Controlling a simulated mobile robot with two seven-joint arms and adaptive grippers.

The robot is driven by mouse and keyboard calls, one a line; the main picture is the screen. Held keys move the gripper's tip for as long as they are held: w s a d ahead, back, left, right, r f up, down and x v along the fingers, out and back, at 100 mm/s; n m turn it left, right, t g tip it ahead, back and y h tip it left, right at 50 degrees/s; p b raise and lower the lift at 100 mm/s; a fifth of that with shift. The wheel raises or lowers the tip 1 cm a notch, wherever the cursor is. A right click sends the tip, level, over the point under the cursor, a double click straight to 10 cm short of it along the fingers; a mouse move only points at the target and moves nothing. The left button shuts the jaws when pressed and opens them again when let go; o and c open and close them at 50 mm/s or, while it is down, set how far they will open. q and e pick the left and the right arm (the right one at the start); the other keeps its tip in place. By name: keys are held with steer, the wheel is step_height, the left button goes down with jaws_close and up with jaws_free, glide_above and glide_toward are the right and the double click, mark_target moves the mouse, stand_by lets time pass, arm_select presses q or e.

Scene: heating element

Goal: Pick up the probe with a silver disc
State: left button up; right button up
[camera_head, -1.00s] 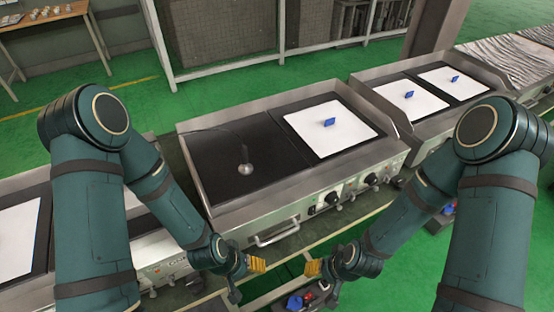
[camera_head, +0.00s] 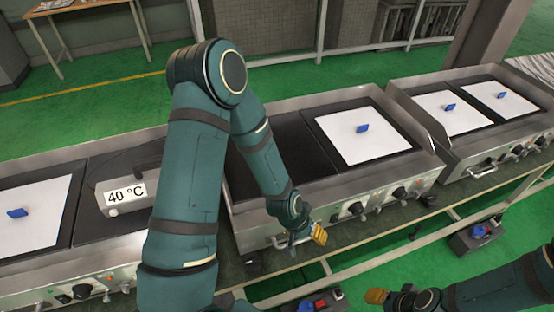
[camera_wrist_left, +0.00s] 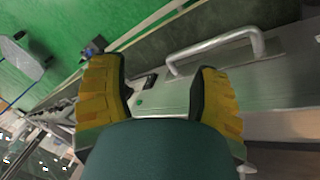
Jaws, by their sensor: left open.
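The probe with the silver disc does not show now; my left arm crosses the dark plate (camera_head: 300,145) where it stood. My left gripper (camera_head: 319,234) hangs in front of that griddle's front panel, near its front handle. In the left wrist view its two yellow fingers (camera_wrist_left: 160,98) are wide apart with nothing between them. My right gripper (camera_head: 378,296) is low at the bottom of the head view, and its jaw opening cannot be made out.
A device reading 40 °C (camera_head: 126,194) is on the left griddle. White sheets (camera_head: 345,145) with blue pieces (camera_head: 362,129) lie on the griddles. A metal handle (camera_wrist_left: 215,47) sticks out close to my left fingers. Green floor lies in front.

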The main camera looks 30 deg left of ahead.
arm_select(q)
steer(key=w+a+r+m+t+y, duration=0.1)
steer(key=w+a+r+y, duration=0.1)
steer(key=w+a+r, duration=0.8)
steer(key=w+a+r+m+t+y, duration=0.1)
steer(key=w+a+r, duration=0.3)
steer(key=a+r, duration=0.7)
steer(key=x, duration=0.5)
steer(key=s+a+b+x, duration=0.1)
steer(key=x, duration=0.4)
steer(key=a+x, duration=0.1)
steer(key=x, duration=0.4)
steer(key=shift+s+a+f+b, duration=0.1)
steer(key=shift+a+f+b, duration=0.15)
steer(key=shift+f+b, duration=0.15)
jaws_close()
